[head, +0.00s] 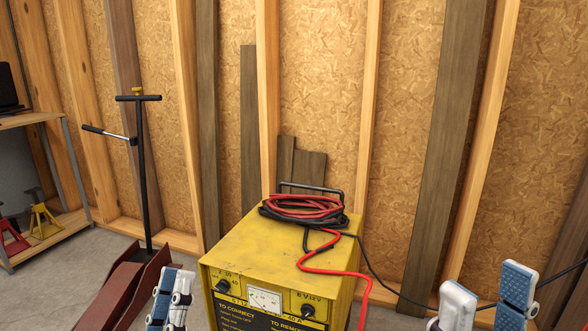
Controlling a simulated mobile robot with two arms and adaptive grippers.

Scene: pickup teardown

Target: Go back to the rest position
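My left gripper (172,290) is at the bottom edge, left of the yellow battery charger. Its two blue and white fingers overlap closely in this view, so I cannot tell whether it is open or shut. My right gripper (488,280) is at the bottom right, right of the charger. Its two fingers stand apart with an empty gap between them. Most of both arms is out of the frame. I see nothing held in the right gripper, and nothing visible in the left.
The yellow battery charger (262,245) stands in the middle, with red and black cables (300,206) coiled on top. A red cable hangs over its front. A floor jack (140,190) stands at the left, near a shelf (45,118) with jack stands (44,218). A stud wall is behind.

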